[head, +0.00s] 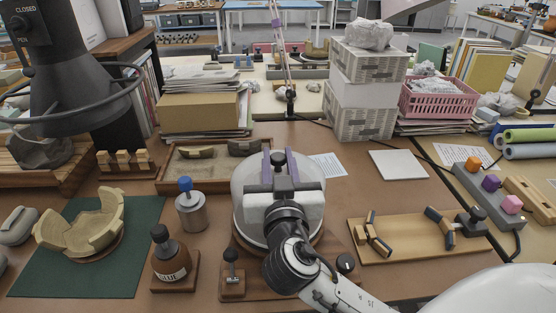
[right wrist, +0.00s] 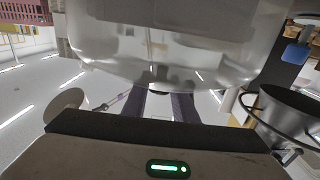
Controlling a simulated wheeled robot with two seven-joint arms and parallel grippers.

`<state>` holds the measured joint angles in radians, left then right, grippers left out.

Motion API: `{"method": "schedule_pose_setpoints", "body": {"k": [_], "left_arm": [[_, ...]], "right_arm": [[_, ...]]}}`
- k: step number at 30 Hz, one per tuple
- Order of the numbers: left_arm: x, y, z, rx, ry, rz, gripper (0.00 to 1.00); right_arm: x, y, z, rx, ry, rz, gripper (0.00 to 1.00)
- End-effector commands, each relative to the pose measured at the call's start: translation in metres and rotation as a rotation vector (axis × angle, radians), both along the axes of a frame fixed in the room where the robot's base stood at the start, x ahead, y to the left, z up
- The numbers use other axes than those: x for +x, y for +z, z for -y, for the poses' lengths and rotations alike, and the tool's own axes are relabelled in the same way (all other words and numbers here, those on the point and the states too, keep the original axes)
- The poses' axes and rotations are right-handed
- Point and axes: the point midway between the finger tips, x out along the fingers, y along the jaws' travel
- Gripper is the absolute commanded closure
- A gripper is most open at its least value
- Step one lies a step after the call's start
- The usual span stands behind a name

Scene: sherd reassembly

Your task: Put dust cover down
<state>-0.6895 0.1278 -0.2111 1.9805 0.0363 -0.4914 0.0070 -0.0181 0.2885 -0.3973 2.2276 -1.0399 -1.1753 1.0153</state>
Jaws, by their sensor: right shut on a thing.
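The dust cover (head: 248,212) is a clear, whitish dome with a dark knob on top, in the middle of the head view. My right gripper (head: 278,160), with purple fingers, is shut on it at the knob. In the right wrist view the cover's glossy wall (right wrist: 180,55) spans the top, beyond my gripper's fingers (right wrist: 165,105). My right wrist and forearm hide much of the cover's front. A brown base (head: 322,246) shows partly below it; I cannot tell whether the cover's rim touches it. My left gripper is not in view.
A pale part-built bowl (head: 85,222) stands on a green mat (head: 45,275) at left. A blue-topped can (head: 190,208) and a glue bottle (head: 170,258) stand close left of the cover. A sand tray (head: 170,182) lies behind. A wooden board with clamps (head: 400,250) lies right.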

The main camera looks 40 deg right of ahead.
Motion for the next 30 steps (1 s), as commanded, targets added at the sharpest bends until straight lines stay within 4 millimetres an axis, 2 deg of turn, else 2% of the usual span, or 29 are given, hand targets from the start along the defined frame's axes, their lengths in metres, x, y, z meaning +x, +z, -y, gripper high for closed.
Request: {"method": "schedule_pose_setpoints", "body": {"k": [5, 16, 20, 21, 24, 30], "left_arm": [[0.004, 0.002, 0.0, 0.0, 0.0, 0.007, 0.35], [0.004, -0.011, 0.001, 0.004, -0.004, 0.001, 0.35], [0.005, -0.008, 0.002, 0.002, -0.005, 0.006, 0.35], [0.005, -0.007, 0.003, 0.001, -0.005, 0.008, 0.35], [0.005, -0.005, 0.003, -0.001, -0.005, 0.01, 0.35], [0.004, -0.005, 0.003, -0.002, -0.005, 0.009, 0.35]], "right_arm": [[0.0, 0.001, 0.0, 0.0, 0.0, 0.002, 1.0], [0.0, -0.011, 0.0, 0.0, 0.0, 0.002, 1.0], [0.0, -0.01, 0.0, -0.001, 0.0, 0.003, 1.0], [0.0, -0.011, 0.0, 0.0, 0.0, 0.0, 0.71], [0.0, -0.011, 0.0, 0.0, 0.0, 0.0, 0.56], [0.0, -0.011, 0.0, 0.0, 0.0, 0.0, 0.56]]}}
